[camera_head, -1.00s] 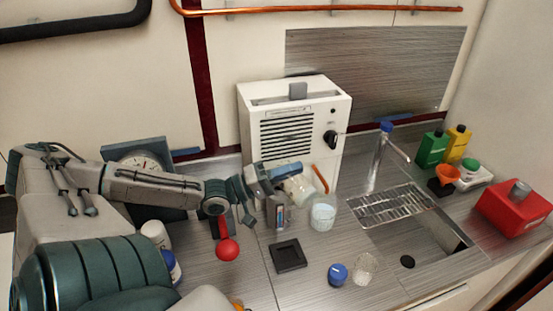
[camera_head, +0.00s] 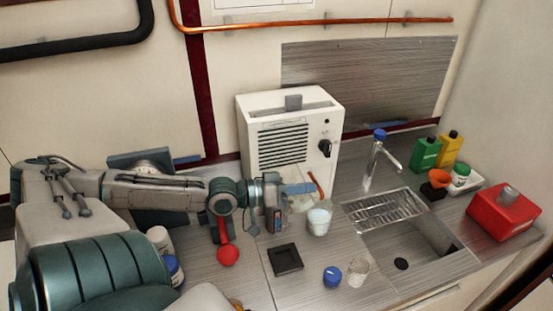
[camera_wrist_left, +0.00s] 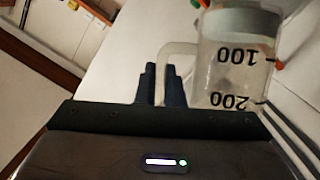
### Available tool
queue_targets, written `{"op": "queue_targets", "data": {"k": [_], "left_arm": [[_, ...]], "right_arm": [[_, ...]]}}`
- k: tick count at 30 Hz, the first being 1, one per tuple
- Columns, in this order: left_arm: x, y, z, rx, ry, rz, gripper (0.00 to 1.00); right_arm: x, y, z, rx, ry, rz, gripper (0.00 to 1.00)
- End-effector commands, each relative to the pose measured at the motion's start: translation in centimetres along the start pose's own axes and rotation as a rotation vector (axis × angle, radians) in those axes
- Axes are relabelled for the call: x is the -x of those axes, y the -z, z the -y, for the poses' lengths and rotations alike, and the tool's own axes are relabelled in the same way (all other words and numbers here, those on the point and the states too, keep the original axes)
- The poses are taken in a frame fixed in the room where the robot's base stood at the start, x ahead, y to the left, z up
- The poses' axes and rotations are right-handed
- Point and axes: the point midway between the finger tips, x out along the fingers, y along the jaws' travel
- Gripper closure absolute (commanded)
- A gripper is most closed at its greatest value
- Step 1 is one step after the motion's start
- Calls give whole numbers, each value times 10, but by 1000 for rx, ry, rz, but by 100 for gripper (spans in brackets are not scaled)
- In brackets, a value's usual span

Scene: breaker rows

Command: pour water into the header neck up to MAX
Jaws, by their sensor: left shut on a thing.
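My left gripper (camera_head: 298,188) is shut on the handle of a clear measuring jug (camera_head: 301,203), in front of the white heater-like box. In the left wrist view the gripper fingers (camera_wrist_left: 163,85) meet the handle, and the jug (camera_wrist_left: 232,60) shows upside-down marks 100 and 200. The water level in it is unclear. A translucent whitish vessel (camera_head: 319,219) stands on the counter just right of the jug; I cannot tell whether they touch. No neck or MAX mark can be made out. My right gripper is not in view.
The white box (camera_head: 285,140) stands behind the jug. A small upright thing with red and blue marks (camera_head: 276,220) is beside it. A black square tray (camera_head: 285,260), blue cap (camera_head: 332,276), clear cup (camera_head: 358,271) and sink (camera_head: 420,235) lie in front and right.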

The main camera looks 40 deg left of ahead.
Motion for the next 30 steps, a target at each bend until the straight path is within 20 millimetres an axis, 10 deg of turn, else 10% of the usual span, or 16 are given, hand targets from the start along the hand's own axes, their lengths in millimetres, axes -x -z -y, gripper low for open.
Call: {"op": "queue_targets", "data": {"k": [30], "left_arm": [[-27, -52, -17, -432, 189, 222, 100]], "right_arm": [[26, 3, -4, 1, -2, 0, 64]]}}
